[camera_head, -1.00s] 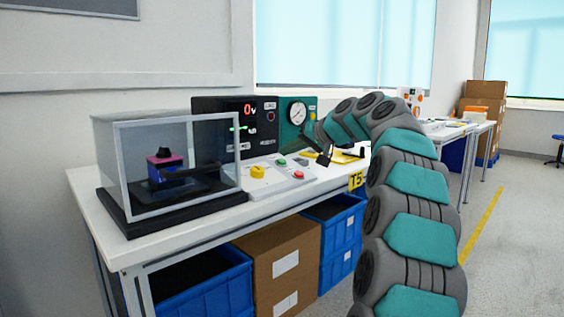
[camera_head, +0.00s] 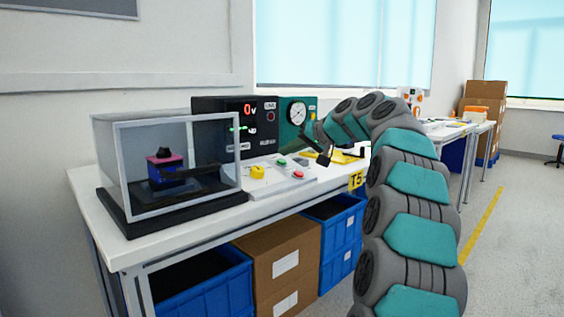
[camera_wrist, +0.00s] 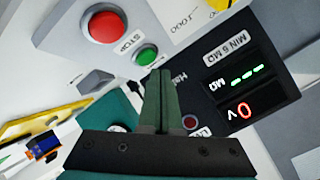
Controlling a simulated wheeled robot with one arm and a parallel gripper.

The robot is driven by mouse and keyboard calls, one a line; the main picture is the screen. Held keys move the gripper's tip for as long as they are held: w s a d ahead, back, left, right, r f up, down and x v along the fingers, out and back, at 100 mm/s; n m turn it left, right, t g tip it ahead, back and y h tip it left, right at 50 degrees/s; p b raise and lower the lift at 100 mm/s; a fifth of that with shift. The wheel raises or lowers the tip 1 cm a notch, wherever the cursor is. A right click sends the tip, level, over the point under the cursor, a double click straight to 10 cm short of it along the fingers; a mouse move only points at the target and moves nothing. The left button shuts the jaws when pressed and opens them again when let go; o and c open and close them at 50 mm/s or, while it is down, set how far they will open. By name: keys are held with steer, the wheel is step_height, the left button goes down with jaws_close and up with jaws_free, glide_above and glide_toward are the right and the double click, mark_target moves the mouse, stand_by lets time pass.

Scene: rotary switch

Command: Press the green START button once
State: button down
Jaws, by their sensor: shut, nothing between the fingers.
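The green START button (camera_head: 281,162) is a small round cap on the sloped white control panel (camera_head: 270,178) on the bench. In the wrist view the green button (camera_wrist: 146,55) lies just beyond my fingertips, beside a larger red STOP button (camera_wrist: 104,26). My gripper (camera_wrist: 160,75) is shut and empty, its fingers pointing toward the green button. I cannot tell the exact gap, but no contact shows.
A yellow knob (camera_head: 258,172) is on the panel's left. A black meter box (camera_head: 235,125) with a lit display stands behind, a teal gauge box (camera_head: 297,112) beside it. A clear enclosure (camera_head: 170,165) stands at left. A yellow tray (camera_head: 343,157) lies at right.

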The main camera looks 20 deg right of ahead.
steer(key=shift+f, duration=0.2)
steer(key=shift+w+f, duration=0.15)
steer(key=shift+f, duration=0.1)
steer(key=shift+w+a+f+b, duration=0.1)
steer(key=shift+f+b, duration=0.3)
steer(key=shift+b, duration=0.1)
stand_by(0.6)
steer(key=shift+r, duration=0.15)
steer(key=shift+s+r+p, duration=0.25)
steer(key=shift+r+p, duration=0.3)
steer(key=shift+r, duration=0.15)
steer(key=r+p, duration=0.1)
steer(key=s+r+p, duration=0.1)
steer(key=r, duration=0.1)
steer(key=r+p, duration=0.1)
steer(key=shift+s+d+r, duration=0.2)
steer(key=shift+d+r, duration=0.15)
stand_by(0.9)
